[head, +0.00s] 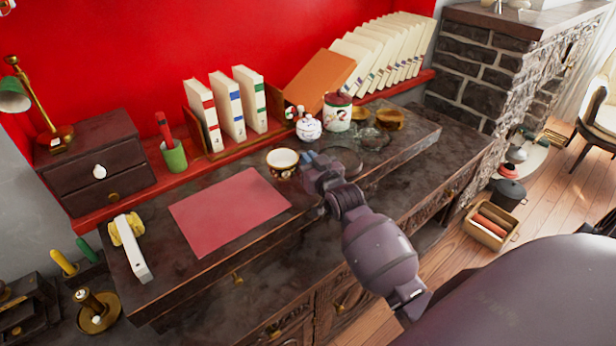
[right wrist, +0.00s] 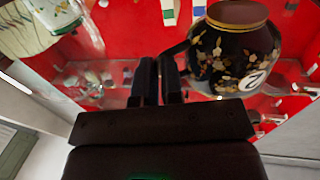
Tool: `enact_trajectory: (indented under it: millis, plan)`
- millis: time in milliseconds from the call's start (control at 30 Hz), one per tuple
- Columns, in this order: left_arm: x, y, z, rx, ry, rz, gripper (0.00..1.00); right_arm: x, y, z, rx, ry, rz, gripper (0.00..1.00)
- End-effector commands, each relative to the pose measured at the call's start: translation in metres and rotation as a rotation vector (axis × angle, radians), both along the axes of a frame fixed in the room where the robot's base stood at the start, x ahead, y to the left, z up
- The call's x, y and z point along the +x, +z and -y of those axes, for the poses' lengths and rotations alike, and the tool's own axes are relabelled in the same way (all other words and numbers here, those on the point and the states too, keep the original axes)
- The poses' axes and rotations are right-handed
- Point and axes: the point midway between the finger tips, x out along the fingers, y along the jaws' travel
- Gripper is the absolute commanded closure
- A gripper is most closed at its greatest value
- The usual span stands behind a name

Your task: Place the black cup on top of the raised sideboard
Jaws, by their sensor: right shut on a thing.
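The black cup (head: 284,171) shows a pale inside and a gold rim in the head view. In the right wrist view the black cup (right wrist: 235,55) has gold and cream flowers and a dark handle reaching toward the fingers. My right gripper (head: 312,163) is just right of the cup. In the right wrist view my right gripper (right wrist: 160,68) is shut on the cup's handle. The dark wooden sideboard (head: 160,285) has a raised top, and the cup is over it, right of a red mat (head: 228,210). I cannot tell whether the cup touches the surface. My left gripper is out of view.
A lidded white pot (head: 308,129), a dark red lidded jar (head: 338,112) and an amber bowl (head: 389,119) stand behind the gripper. Books (head: 228,105) and a small drawer box (head: 95,165) line the back. The red mat is bare.

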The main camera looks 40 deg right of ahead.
Motion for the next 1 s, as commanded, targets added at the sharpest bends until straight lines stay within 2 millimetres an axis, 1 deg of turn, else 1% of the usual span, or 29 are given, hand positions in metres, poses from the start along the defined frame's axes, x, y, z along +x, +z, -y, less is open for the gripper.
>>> enact_trajectory:
  millis: [233, 400, 500, 767, 1000]
  plan:
    - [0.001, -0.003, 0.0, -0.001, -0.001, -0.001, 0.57, 0.0, -0.014, 0.0, 0.0, 0.001, 0.0, 1.0]
    - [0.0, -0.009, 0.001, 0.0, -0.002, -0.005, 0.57, 0.0, -0.039, 0.0, 0.0, 0.001, -0.002, 1.0]
    - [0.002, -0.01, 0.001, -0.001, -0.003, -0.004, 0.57, 0.0, -0.048, 0.0, 0.0, 0.0, -0.001, 1.0]
    - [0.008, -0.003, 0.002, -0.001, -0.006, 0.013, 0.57, 0.0, -0.048, 0.0, 0.0, 0.0, 0.002, 1.0]
    - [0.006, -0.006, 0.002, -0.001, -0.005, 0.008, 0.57, 0.0, -0.054, 0.0, 0.0, 0.0, 0.0, 1.0]
